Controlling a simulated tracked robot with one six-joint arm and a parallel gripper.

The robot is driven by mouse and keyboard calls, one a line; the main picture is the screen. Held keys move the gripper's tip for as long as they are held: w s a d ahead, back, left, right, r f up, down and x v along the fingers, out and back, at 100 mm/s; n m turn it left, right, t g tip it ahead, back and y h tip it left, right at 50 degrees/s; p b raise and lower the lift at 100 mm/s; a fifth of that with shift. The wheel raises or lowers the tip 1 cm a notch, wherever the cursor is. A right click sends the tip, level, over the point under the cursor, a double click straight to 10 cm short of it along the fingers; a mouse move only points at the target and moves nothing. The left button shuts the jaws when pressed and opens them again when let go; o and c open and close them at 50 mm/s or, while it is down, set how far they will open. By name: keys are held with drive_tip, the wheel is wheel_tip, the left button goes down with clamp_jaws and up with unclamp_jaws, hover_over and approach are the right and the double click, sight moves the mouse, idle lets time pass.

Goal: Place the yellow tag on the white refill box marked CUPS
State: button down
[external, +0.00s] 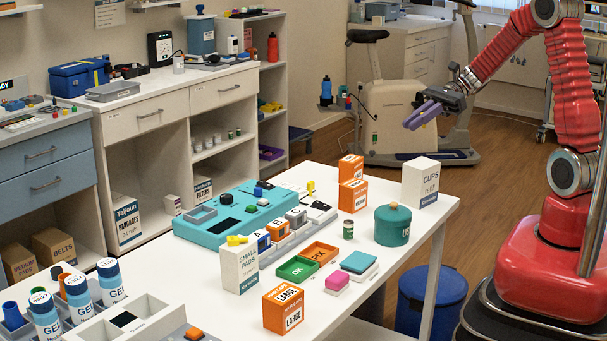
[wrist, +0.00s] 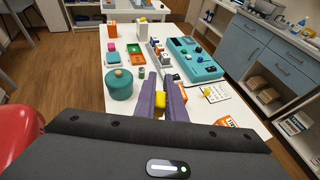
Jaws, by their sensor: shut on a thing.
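My gripper (external: 424,115) is raised above the far right end of the white table, with its purple fingers pointing left and down. In the wrist view, its fingers (wrist: 161,103) are closed on a small yellow tag (wrist: 160,100). In the external view I cannot make out the tag between the fingers. The white refill box (external: 420,182), its label reading like CUPS or CLIPS, stands upright at the table's far right corner, below my gripper and apart from it. I cannot make out this box in the wrist view; the gripper body may hide it.
A teal device (external: 212,228) occupies the back edge. The air around my gripper is clear.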

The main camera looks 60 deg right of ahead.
drive_tip(key=shift+f, duration=0.1)
hover_over(413, 165)
drive_tip(key=shift+a+f, duration=0.15)
drive_tip(key=shift+f, duration=2.95)
drive_tip(key=shift+f, duration=1.85)
drive_tip(key=shift+f, duration=0.1)
drive_tip(key=c, duration=1.8)
unclamp_jaws()
